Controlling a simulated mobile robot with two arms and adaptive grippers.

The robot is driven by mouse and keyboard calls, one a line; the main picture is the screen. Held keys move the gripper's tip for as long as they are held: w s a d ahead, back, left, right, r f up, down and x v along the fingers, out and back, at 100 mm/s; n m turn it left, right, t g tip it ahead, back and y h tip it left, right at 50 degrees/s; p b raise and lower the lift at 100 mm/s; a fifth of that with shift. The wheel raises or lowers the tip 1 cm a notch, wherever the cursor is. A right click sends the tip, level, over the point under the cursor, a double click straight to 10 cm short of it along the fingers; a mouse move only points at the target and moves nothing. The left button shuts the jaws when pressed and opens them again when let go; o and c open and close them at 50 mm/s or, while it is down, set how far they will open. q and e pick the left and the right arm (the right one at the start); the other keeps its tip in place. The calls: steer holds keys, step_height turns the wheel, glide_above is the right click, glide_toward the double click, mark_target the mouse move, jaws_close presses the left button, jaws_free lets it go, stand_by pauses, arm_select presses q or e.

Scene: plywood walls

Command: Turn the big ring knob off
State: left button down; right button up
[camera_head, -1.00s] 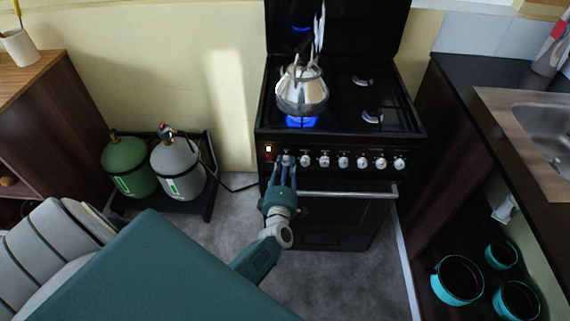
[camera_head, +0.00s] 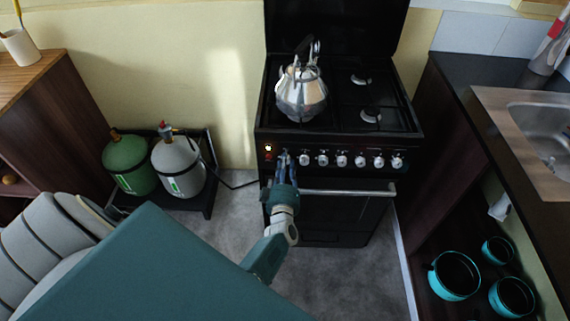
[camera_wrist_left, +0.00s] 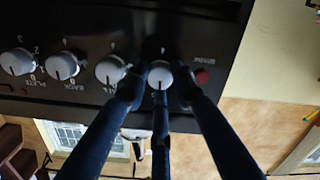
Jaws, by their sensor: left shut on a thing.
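The stove's control panel carries a row of silver knobs. My left gripper (camera_head: 284,160) is at the leftmost knob (camera_wrist_left: 160,75), with its dark blue fingers shut around it. In the left wrist view the gripper (camera_wrist_left: 160,82) has its fingertips on both sides of and below this knob. A steel kettle (camera_head: 302,95) stands on the front left burner of the black stove (camera_head: 350,125). No flame shows under the kettle. My right gripper is not in view.
A red button (camera_wrist_left: 201,76) sits beside the held knob. The oven handle (camera_head: 350,192) crosses the front below the panel. Green (camera_head: 128,165) and grey (camera_head: 178,168) gas bottles stand at the left. A counter with a sink (camera_head: 545,135) is at the right.

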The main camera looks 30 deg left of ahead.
arm_select(q)
steer(key=shift+d+f+m, duration=0.2)
steer(key=shift+d+m, duration=0.05)
steer(key=shift+m, duration=0.25)
steer(key=c, duration=1.4)
jaws_free()
steer(key=shift+c, duration=0.2)
steer(key=shift+a+r, duration=0.1)
steer(key=shift+a, duration=0.05)
